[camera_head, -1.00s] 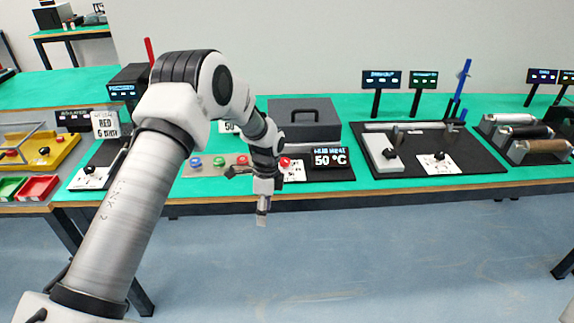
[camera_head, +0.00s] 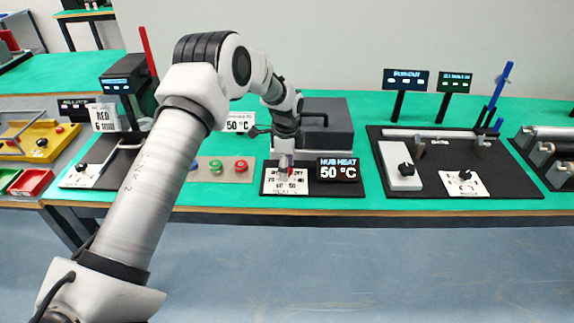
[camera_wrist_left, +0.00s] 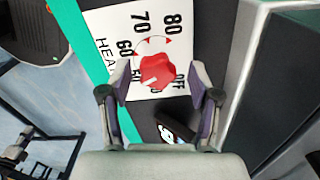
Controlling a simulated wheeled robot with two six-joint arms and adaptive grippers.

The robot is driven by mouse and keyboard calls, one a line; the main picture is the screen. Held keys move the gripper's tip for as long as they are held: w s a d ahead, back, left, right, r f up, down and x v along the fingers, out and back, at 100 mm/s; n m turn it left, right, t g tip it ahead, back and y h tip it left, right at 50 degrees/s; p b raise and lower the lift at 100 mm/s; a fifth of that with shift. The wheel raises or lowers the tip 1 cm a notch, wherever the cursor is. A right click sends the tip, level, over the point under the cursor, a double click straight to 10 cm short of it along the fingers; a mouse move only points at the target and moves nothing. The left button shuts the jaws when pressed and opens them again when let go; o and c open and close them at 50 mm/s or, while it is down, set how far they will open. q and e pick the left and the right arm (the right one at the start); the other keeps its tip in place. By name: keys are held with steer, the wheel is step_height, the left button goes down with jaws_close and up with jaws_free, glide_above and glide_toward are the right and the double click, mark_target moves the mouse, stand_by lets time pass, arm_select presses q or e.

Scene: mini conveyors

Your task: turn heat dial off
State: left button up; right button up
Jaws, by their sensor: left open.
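The heat dial is a red knob (camera_wrist_left: 155,70) on a white plate (camera_wrist_left: 108,22) marked 60, 70, 80 and OFF in the left wrist view. A pale mark shows on the knob's lower part. In the head view the plate (camera_head: 270,184) lies on a dark base at the table's front, the knob mostly hidden by my gripper. A display (camera_head: 338,170) beside it reads HUB HEAT 50 °C. My left gripper (camera_head: 285,166) points down over the dial. In the wrist view its open fingers (camera_wrist_left: 161,84) stand either side of the knob; contact cannot be told. My right gripper is not in view.
A dark grey box (camera_head: 328,128) with a handle stands close behind the dial. A panel with coloured buttons (camera_head: 232,179) is to its left. A black board (camera_head: 445,185) with a knob and switch is to the right.

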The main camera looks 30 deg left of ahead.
arm_select(q)
steer(key=shift+w+f, duration=0.1)
steer(key=shift+w, duration=0.05)
steer(key=shift+s+r, duration=0.2)
steer(key=shift+r, duration=0.05)
steer(key=shift+s+r, duration=0.25)
steer(key=shift+s, duration=0.05)
steer(key=c, duration=1)
steer(key=shift+f, duration=0.2)
steer(key=shift+c, duration=0.8)
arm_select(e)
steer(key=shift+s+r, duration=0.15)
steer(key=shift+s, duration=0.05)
